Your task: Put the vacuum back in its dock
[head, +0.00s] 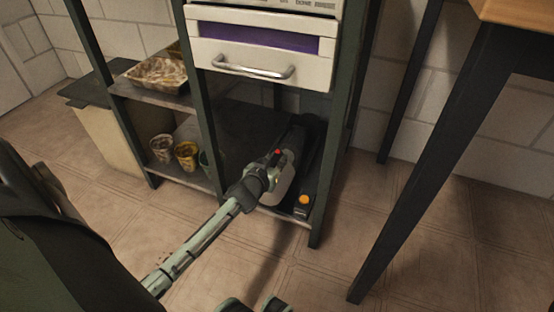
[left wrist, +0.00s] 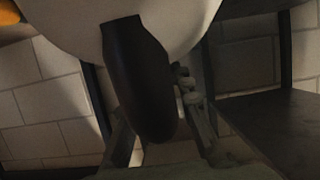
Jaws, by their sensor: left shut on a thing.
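The handheld vacuum (head: 285,183) has a pale body and a dark end, with a red spot on top. It is at the right part of the rack's bottom shelf. My left gripper (head: 256,180) is shut on its dark handle (left wrist: 135,80), which runs between the fingers in the left wrist view. The dark dock (head: 309,183), with an orange spot near its front, is just right of the vacuum. I cannot tell whether they touch.
The rack's front right post (head: 325,170) stands close beside the dock. Several cups (head: 186,155) stand on the shelf to the left. A drawer with a metal handle (head: 252,70) is above. A bin (head: 100,130) stands left, a table leg (head: 430,170) right. The floor between is clear.

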